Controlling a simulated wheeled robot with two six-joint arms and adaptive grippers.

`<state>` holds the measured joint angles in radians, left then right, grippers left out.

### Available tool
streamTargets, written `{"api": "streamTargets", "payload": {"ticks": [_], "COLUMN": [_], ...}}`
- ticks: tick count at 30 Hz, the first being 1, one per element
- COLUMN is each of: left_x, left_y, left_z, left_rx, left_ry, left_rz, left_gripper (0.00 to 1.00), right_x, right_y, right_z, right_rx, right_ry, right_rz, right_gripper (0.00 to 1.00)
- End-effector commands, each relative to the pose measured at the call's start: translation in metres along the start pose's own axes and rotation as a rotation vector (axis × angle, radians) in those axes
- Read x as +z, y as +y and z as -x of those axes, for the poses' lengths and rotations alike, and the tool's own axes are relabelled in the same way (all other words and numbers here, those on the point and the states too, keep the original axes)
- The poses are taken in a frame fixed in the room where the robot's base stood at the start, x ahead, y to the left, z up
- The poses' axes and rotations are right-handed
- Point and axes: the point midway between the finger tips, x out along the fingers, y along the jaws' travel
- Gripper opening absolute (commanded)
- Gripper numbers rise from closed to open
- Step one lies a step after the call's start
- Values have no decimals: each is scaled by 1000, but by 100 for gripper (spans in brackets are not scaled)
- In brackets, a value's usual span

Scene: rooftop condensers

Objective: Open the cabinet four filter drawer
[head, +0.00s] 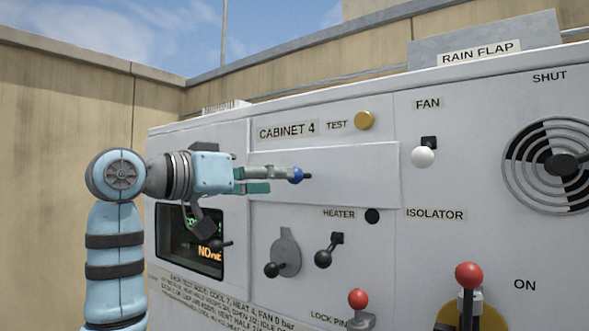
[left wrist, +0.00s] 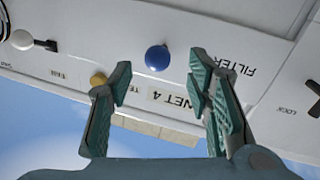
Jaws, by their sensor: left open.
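The filter drawer front (head: 350,176) is a wide pale panel under the CABINET 4 label (head: 287,131). It looks flush or nearly flush with the cabinet face. A round blue knob (head: 296,175) is on it, also seen in the left wrist view (left wrist: 157,57). My left gripper (head: 275,180) is open with nothing in it, its teal fingers pointing at the knob from the left. In the left wrist view, the knob shows between and beyond the two fingertips (left wrist: 160,75), apparently clear of both. The FILTER label (left wrist: 236,62) shows there upside down.
Below the drawer are two black-knobbed levers (head: 323,258) and a red-knobbed lock pin (head: 358,299). A yellow test button (head: 364,120) is above, a white fan knob (head: 423,156) to the right. A dark display (head: 188,245) sits behind my left arm.

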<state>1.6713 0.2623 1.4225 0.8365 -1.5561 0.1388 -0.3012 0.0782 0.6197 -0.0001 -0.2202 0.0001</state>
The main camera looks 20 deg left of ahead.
Motion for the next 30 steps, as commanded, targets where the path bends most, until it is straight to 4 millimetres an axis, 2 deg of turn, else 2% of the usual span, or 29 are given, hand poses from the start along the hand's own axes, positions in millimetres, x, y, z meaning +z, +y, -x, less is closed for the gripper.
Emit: {"api": "streamTargets", "payload": {"ticks": [1, 3, 7, 11, 17, 26, 30], "left_x": [-4, -4, -4, -1, 0, 0, 0], "left_y": [2, 2, 1, 1, 0, 0, 0], "left_z": [-14, -32, -55, -65, -66, -65, -65], "left_rx": [2, 2, 1, 0, -1, -2, -1], "left_ry": [-4, -3, -1, 0, 0, 1, 1], "left_rz": [2, 2, 1, -1, -2, -2, -2], "left_gripper": [46, 46, 46, 46, 46, 0, 0], "right_x": [-1, -2, -3, -3, -3, -3, -3], "right_y": [1, 2, 3, 4, 4, 4, 4], "right_z": [9, 15, 22, 24, 23, 22, 22], "right_rx": [0, 1, 2, 3, 3, 3, 3], "right_ry": [0, 1, 1, 1, 1, 2, 2], "right_rz": [0, 0, 1, 1, 1, 1, 1], "right_gripper": [40, 40, 40, 40, 40, 40, 40]}}
